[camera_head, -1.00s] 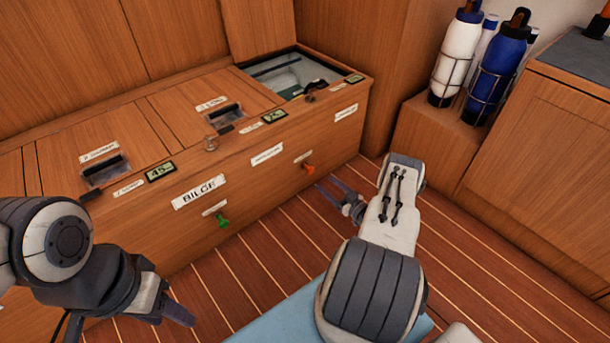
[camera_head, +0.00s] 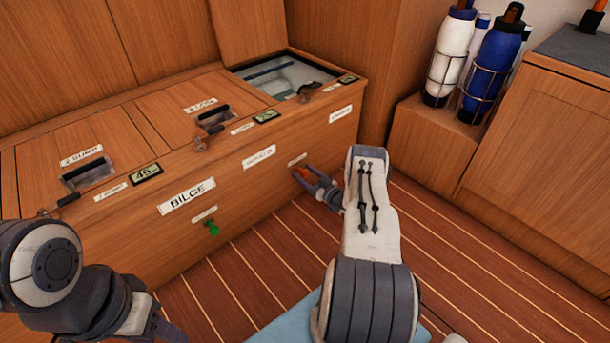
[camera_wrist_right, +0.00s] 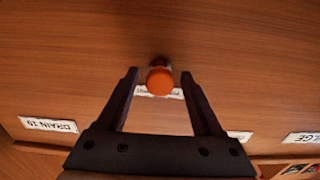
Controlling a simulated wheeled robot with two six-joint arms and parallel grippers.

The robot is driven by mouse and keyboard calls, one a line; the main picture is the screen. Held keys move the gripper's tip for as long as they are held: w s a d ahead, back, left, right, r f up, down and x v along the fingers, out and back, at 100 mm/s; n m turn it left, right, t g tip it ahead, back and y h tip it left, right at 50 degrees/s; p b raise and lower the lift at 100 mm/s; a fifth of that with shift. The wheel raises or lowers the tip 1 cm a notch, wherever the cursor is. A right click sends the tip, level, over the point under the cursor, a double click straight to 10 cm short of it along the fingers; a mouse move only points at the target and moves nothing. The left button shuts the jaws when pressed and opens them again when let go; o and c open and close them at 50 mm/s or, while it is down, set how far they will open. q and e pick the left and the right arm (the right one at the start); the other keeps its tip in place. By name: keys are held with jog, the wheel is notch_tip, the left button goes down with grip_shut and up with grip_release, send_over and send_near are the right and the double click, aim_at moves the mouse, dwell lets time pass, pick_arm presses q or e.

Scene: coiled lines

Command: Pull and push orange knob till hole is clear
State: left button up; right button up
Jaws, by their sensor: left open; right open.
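The orange knob (camera_wrist_right: 160,81) sticks out of the wooden front panel. In the right wrist view it lies between the tips of my right gripper (camera_wrist_right: 160,77), with a gap on each side. In the head view the orange knob (camera_head: 302,173) shows between the fingers of my right gripper (camera_head: 306,177), partly covered by them. My right gripper is open. My left gripper (camera_head: 168,335) is at the lower left, partly cut off by the frame edge and away from the panel. The open compartment (camera_head: 283,78) on top shows a pale interior; I cannot make out a hole.
A green knob (camera_head: 212,228) is on the same panel below the BILGE label (camera_head: 187,196). Latches and small displays line the top edge. White and blue bottles (camera_head: 492,65) stand in wire holders at right. The striped floor is open in front.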

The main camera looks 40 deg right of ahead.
grip_shut()
dwell(1.3)
